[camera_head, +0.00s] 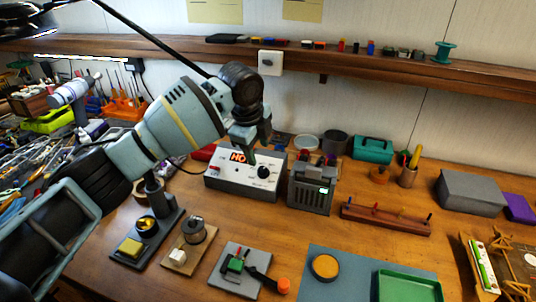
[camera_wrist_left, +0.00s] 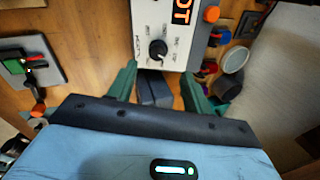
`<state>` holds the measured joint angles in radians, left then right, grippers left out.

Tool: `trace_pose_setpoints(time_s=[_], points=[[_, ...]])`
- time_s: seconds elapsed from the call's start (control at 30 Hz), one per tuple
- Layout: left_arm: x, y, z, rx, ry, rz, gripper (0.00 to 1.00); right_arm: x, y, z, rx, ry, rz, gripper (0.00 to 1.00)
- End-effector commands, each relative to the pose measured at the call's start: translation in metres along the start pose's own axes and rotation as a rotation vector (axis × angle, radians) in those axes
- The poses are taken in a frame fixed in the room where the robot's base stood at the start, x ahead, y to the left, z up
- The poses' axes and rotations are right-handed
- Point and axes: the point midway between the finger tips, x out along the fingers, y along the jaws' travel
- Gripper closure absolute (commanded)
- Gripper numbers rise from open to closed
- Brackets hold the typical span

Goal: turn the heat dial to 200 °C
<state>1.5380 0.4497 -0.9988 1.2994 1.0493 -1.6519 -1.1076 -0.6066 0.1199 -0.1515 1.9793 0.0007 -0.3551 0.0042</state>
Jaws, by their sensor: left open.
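The heat dial (camera_head: 263,171) is a round black knob on the right part of a white control box (camera_head: 228,181). An orange HOT display (camera_head: 239,156) is lit on this box. My left gripper (camera_head: 254,150) is over the box's back edge, close to the dial. In the left wrist view the dial (camera_wrist_left: 158,47) lies ahead, between the lines of the two green fingers (camera_wrist_left: 158,88). The fingers are apart and empty, and the dial is not between them. The scale marks around the dial are too small to read. My right gripper is not in view.
A grey slotted unit (camera_head: 311,190) stands just right of the box. A soldering-type stand (camera_head: 148,235) and a small clamp plate (camera_head: 240,268) lie in front. A wooden rack (camera_head: 385,219) is to the right. A shelf (camera_head: 400,66) runs along the wall behind.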

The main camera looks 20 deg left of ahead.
Motion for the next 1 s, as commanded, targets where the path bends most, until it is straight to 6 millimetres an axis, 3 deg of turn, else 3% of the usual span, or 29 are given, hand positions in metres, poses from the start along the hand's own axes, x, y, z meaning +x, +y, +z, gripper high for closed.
trace_pose_setpoints(time_s=[0.27,0.7,1.0], points=[[0.006,0.0,0.0,0.0,-0.001,0.002,0.5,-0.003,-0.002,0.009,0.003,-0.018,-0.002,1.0],[0.066,0.001,0.0,0.0,0.0,0.003,0.5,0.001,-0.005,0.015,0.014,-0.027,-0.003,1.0],[0.078,0.0,0.0,0.0,-0.001,0.0,0.5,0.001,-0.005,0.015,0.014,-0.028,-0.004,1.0]])
